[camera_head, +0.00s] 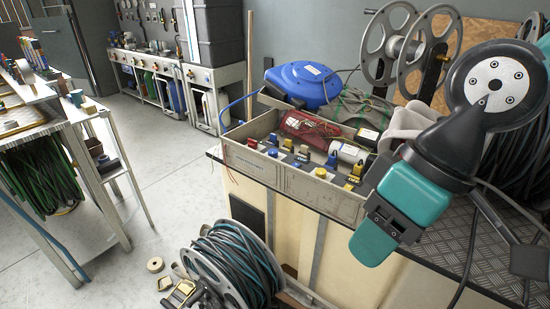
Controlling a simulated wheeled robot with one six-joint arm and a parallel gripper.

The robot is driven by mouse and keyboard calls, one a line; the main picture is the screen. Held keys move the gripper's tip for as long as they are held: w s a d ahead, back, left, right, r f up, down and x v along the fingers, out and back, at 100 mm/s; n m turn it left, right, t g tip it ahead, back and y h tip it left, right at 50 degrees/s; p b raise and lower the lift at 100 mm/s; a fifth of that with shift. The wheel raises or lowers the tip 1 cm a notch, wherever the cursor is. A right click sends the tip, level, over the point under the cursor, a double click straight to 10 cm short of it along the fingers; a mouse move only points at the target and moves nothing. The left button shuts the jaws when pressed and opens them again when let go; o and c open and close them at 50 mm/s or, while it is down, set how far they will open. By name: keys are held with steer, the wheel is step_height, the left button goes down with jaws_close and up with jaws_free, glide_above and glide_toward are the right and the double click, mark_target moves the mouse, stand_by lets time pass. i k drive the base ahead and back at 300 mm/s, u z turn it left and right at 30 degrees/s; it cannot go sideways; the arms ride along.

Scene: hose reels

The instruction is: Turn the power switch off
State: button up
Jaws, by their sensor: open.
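I cannot tell which one is the power switch. My gripper (385,222), teal and black, is open and hangs in front of the box's right end, apart from the switches. Its fingertips are hard to make out.
A blue hose reel (302,84) and a grey reel (390,45) stand behind the box. A shelf table (45,125) stands left. The floor between is mostly clear.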

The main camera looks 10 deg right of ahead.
mark_target(252, 143)
steer(key=u, duration=0.55)
steer(key=k, duration=0.65)
steer(key=u, duration=1.2)
steer(key=i, duration=1.25)
steer(key=u, duration=0.35)
steer(key=i, duration=1)
steer(key=z, duration=1)
steer(key=i, duration=0.8)
steer(key=z, duration=1.2)
steer(key=i, duration=0.25)
steer(key=z, duration=0.15)
